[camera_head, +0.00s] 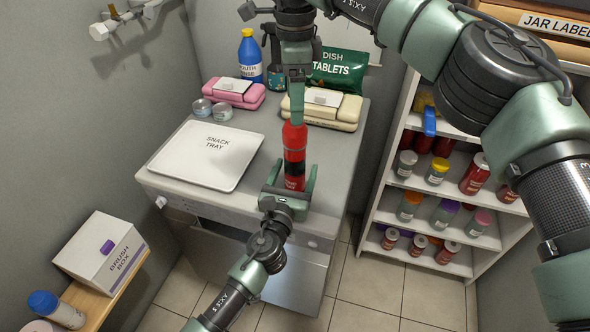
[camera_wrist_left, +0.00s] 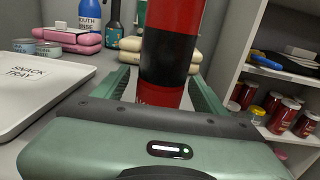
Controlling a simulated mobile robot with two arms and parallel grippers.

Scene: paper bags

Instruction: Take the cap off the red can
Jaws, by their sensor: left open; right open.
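The red can (camera_head: 293,168), with a dark band round its middle, stands upright near the front edge of the grey counter. It also shows in the left wrist view (camera_wrist_left: 168,50), where its top is cut off. My left gripper (camera_head: 289,186) is open low on the can, with one finger on each side; I cannot tell whether they touch it. My right gripper (camera_head: 296,120) points straight down at the can's top, open and seen edge-on. Its fingers overlap the top, so the cap's edge is hard to make out and contact is unclear.
A white snack tray (camera_head: 183,160) lies left of the can. Two small tins (camera_head: 222,112), a pink case (camera_head: 235,97), a cream case (camera_head: 340,114), a blue bottle (camera_head: 250,62) and a green tablets bag (camera_head: 342,70) stand behind. A shelf of jars (camera_head: 385,195) is at right.

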